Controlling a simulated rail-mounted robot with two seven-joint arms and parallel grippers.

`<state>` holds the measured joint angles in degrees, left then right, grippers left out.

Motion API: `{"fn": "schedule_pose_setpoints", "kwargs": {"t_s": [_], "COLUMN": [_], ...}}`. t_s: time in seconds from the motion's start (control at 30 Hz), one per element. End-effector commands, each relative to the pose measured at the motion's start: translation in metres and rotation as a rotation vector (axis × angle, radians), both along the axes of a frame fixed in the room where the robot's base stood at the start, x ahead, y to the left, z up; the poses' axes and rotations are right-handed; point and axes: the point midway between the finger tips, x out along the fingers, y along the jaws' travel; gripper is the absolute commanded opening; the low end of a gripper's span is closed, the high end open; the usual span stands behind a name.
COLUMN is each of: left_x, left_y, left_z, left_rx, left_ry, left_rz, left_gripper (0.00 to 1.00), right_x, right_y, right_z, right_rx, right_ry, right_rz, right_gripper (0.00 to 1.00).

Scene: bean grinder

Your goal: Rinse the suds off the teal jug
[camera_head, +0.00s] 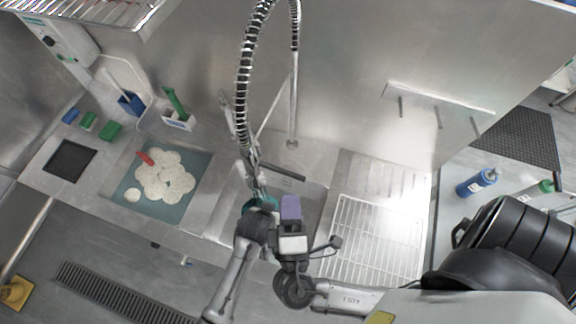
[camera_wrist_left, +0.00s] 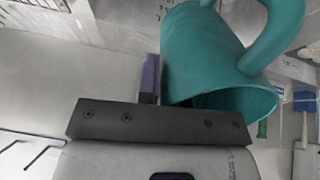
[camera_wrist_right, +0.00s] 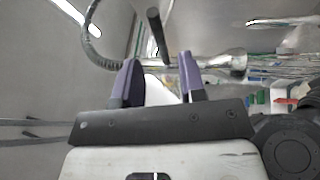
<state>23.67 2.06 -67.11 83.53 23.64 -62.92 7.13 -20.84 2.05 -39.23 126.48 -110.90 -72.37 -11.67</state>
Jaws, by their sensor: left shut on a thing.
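The teal jug (camera_wrist_left: 205,50) is large in the left wrist view, tilted, with its mouth toward the camera and its handle at the upper right. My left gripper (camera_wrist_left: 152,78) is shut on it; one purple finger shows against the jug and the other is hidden. In the head view only a bit of the jug (camera_head: 264,201) shows over the sink. No suds can be made out. The spray hose (camera_head: 243,95) hangs above it. My right gripper (camera_head: 290,209) is beside the jug; its fingers (camera_wrist_right: 157,80) are apart with nothing clearly between them. A metal sprayer part (camera_wrist_right: 225,63) lies beyond.
A wire rack (camera_head: 375,245) covers the drainboard right of the sink. A teal mat (camera_head: 190,207) with a pale flower-shaped thing (camera_head: 164,176) lies left. A blue bottle (camera_head: 477,182) stands at the right. A metal pipe (camera_head: 294,100) rises behind the sink.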

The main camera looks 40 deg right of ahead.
Motion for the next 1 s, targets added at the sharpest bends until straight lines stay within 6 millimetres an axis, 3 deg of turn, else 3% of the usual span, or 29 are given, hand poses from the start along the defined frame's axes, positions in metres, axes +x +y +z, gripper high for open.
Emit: {"fn": "schedule_pose_setpoints", "kwargs": {"t_s": [0.2, 0.4, 1.0], "left_x": [0.0, 0.0, 0.0], "left_y": [0.0, 0.0, 0.0], "left_z": [0.0, 0.0, 0.0], "left_rx": [-0.001, -0.001, -0.001], "left_ry": [-0.001, -0.001, -0.001], "left_rz": [0.0, 0.0, 0.0], "left_gripper": [0.0, 0.0, 0.0], "right_x": [-0.024, -0.035, -0.038], "right_y": [0.022, 0.032, 0.034], "right_z": [-0.008, -0.011, -0.012], "right_rx": [0.0, 0.001, -0.001], "right_ry": [0.002, 0.001, -0.001], "right_rz": [0.001, 0.0, 0.0], "right_gripper": [0.38, 0.38, 0.38]}}
